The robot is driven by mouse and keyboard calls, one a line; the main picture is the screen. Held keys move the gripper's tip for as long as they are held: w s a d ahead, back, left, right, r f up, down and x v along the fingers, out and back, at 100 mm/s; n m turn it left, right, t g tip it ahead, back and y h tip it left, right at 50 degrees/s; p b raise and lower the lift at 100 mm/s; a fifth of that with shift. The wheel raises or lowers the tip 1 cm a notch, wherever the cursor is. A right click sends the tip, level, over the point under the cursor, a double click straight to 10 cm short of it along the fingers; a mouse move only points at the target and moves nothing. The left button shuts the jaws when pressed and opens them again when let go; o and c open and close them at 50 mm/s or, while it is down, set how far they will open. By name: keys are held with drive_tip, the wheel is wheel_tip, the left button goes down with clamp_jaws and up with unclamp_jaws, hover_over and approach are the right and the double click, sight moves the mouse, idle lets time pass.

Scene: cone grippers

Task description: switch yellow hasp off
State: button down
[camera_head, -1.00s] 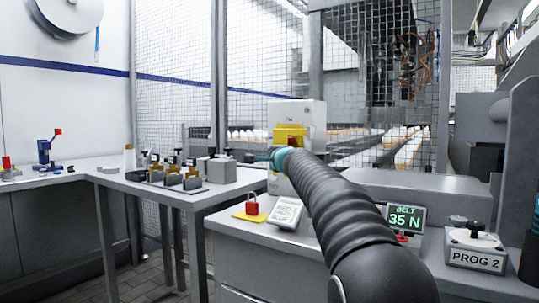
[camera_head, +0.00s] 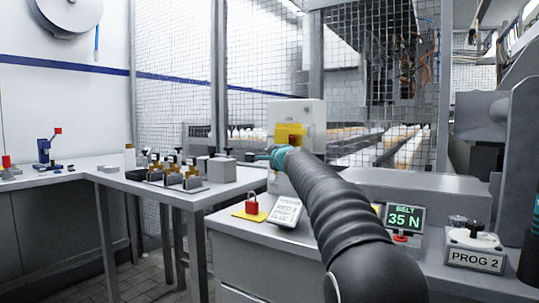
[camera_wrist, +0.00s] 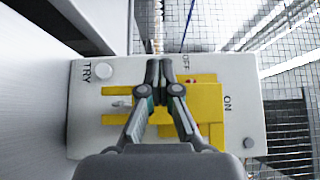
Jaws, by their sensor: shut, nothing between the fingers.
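The yellow hasp (camera_head: 290,131) is on the front of a pale switch box (camera_head: 312,118), which stands at the back of the bench. In the wrist view the hasp (camera_wrist: 209,100) spreads over the box face, between the printed words TRY, OFF and ON. My gripper (camera_wrist: 159,67) is shut, with its fingertips together and nothing between them. The fingers lie across the hasp in this view and hide its middle. I cannot tell whether they touch it. In the head view my gripper is at the box's lower left, largely hidden by my wrist.
A side table (camera_head: 128,184) with small fixtures stands at left. Wire mesh stands behind.

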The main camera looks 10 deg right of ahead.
drive_tip(key=s+a+b, duration=0.1)
drive_tip(key=s+a, duration=0.7)
drive_tip(key=s, duration=0.2)
drive_tip(key=shift+s+a, duration=0.3)
drive_tip(key=shift+s, duration=0.1)
drive_tip(key=s+f+n+g+p, duration=0.1)
drive_tip(key=s+f+n+g, duration=0.15)
drive_tip(key=s, duration=0.35)
drive_tip(key=s+f+n+g+y+p, duration=0.1)
drive_tip(key=s+f+n, duration=0.25)
drive_tip(key=s, duration=0.35)
drive_tip(key=s+f+n+g+p, duration=0.1)
drive_tip(key=s+f+n+g, duration=0.15)
drive_tip(key=s, duration=0.35)
drive_tip(key=s+d+f+n+g+h+p, duration=0.1)
drive_tip(key=s+d+f+n+g, duration=0.2)
drive_tip(key=s+f, duration=0.7)
drive_tip(key=s+d+f+n+g+h+p, duration=0.2)
drive_tip(key=s+f, duration=0.8)
drive_tip(key=s, duration=0.6)
drive_tip(key=d+n+g, duration=0.1)
drive_tip(key=d+n, duration=0.1)
drive_tip(key=n, duration=0.1)
drive_tip(key=shift+s+d+f+h, duration=0.2)
drive_tip(key=shift+s+d+h, duration=0.1)
drive_tip(key=shift+s, duration=0.1)
